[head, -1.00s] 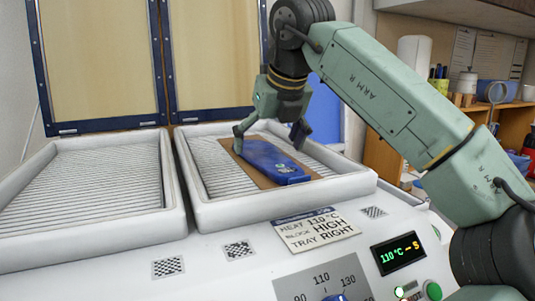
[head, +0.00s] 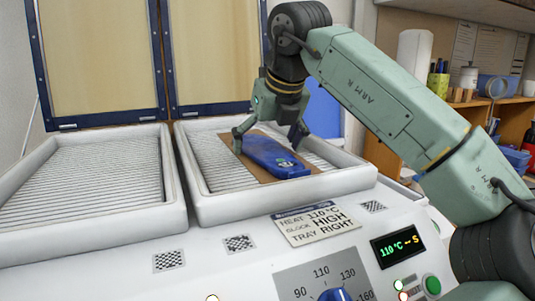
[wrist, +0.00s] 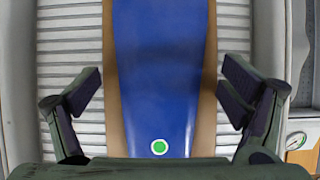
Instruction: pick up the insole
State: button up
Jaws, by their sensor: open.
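The blue insole (head: 272,158) lies on a brown board (head: 228,148) in the right tray (head: 270,208) of the machine. In the wrist view the insole (wrist: 163,75) runs lengthwise between my fingers, with a green dot near its lower end. My gripper (head: 268,145) is open over the insole, with one finger on each side of it. In the wrist view my gripper (wrist: 160,98) shows a gap between each finger pad and the insole's edge. I cannot tell how high the fingertips are above the board.
The left tray (head: 95,185) is empty. Two framed panels (head: 100,55) stand upright behind the trays. The front panel has a card reading 110 °C, HIGH, TRAY RIGHT (head: 315,225), a display (head: 398,245), a green button (head: 433,285) and a dial (head: 333,295). Shelves stand at the right.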

jog(key=shift+c, duration=0.2)
jog(key=c, duration=1)
jog(key=shift+s, duration=0.1)
